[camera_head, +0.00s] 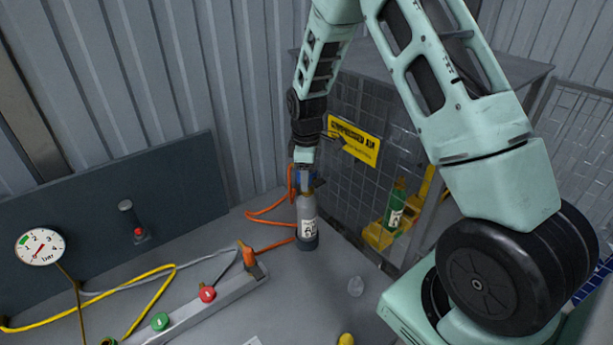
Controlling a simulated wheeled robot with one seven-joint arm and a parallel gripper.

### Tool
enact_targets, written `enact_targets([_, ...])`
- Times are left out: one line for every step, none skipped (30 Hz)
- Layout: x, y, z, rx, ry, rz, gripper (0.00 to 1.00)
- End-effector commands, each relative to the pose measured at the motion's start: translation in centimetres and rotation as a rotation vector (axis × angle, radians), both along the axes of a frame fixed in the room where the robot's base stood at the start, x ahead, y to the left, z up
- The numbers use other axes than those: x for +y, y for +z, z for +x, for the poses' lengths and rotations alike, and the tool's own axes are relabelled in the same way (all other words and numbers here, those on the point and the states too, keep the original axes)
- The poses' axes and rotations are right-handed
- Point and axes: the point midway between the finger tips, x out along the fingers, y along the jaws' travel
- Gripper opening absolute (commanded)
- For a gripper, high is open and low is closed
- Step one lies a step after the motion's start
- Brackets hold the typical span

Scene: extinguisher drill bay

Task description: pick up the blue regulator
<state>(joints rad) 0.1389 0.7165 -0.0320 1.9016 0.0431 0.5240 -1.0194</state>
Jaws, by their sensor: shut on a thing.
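The blue regulator (304,180) sits at the top of a small grey cylinder (307,216) that stands upright at the back right of the bench. Only parts of the blue regulator show, as my gripper covers much of it from above. My gripper (304,164) points down and is shut on the blue regulator. An orange hose (268,211) runs beside the regulator and cylinder. The cylinder's dark base appears to rest on the bench.
A manifold rail (215,305) with red and green knobs lies at the front of the grey bench. A pressure gauge (40,247) and yellow hose (150,272) are at left. A mesh cage (350,195) with a green cylinder (396,205) stands right.

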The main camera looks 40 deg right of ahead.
Motion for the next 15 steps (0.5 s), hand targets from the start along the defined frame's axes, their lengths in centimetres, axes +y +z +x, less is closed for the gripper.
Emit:
enact_targets([0.0,0.1,0.0,-0.001,0.0,0.0,0.24])
enact_targets([0.0,0.1,0.1,-0.001,0.0,0.0,0.24])
enact_targets([0.0,0.2,0.1,-0.002,0.0,-0.001,0.24])
enact_targets([0.0,0.3,0.1,-0.004,0.0,-0.001,0.24])
enact_targets([0.0,0.5,0.1,-0.004,0.0,-0.001,0.24])
enact_targets([0.0,0.8,0.1,-0.004,0.0,-0.001,0.24])
enact_targets([0.0,1.2,0.1,-0.005,0.0,-0.001,0.24])
enact_targets([0.0,1.6,0.2,-0.007,0.001,-0.001,0.24])
enact_targets([0.0,2.2,0.2,-0.006,0.0,-0.002,0.24])
enact_targets([-0.1,2.7,0.2,-0.008,0.0,-0.002,0.24])
enact_targets([-0.1,3.3,0.2,-0.008,-0.001,-0.002,0.24])
enact_targets([-0.1,4.1,0.2,-0.009,-0.001,-0.002,0.24])
enact_targets([-0.1,4.7,0.2,-0.009,-0.001,-0.002,0.24])
enact_targets([0.0,5.3,0.2,-0.009,-0.001,-0.001,0.24])
enact_targets([-0.1,6.1,0.2,-0.009,-0.001,-0.001,0.24])
